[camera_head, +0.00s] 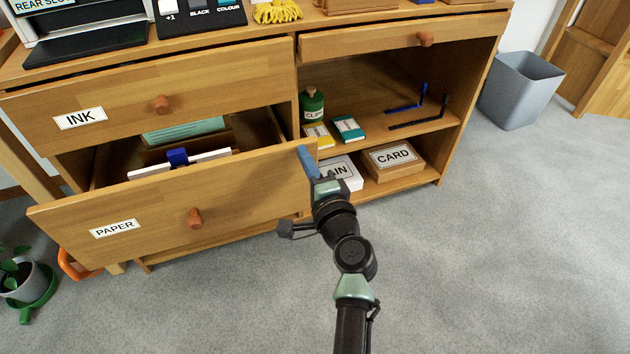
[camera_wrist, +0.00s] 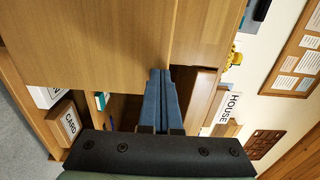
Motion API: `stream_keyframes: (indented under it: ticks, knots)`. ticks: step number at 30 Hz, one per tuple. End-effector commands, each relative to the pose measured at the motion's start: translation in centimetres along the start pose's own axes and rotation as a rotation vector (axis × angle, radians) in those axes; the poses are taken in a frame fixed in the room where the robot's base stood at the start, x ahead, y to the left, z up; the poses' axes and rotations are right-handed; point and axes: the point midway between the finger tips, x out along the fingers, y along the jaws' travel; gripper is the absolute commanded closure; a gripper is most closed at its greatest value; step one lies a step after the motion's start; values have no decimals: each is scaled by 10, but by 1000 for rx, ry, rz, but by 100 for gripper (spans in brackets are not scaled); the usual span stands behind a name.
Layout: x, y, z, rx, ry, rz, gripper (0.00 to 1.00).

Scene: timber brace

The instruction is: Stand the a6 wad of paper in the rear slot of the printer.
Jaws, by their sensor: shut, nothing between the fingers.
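The printer (camera_head: 95,28) stands on top of the cabinet at the upper left, cut off by the frame, with a "REAR SLOT" label; its slot is not visible. The PAPER drawer (camera_head: 130,205) is pulled open. Inside it are a white wad with a blue clip (camera_head: 207,161) and green-blue sheets (camera_head: 185,130) behind it. I cannot tell which wad is a6. My gripper (camera_head: 304,153) is at the right end of the PAPER drawer front, its blue fingers shut and empty. In the wrist view the shut fingers (camera_wrist: 159,95) point toward wooden drawer fronts.
A plant (camera_head: 22,279) stands at lower left, a grey bin (camera_head: 521,88) at right. The right floor is clear.

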Motion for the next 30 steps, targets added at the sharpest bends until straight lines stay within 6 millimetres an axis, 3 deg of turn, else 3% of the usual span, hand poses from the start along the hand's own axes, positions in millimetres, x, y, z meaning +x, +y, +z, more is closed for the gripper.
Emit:
stream_keyframes:
  ticks: [6,12,30]
  knots:
    - [26,2,0,0,-1,0,100]
    - [38,0,0,0,0,-1,100]
    - [40,0,0,0,1,0,100]
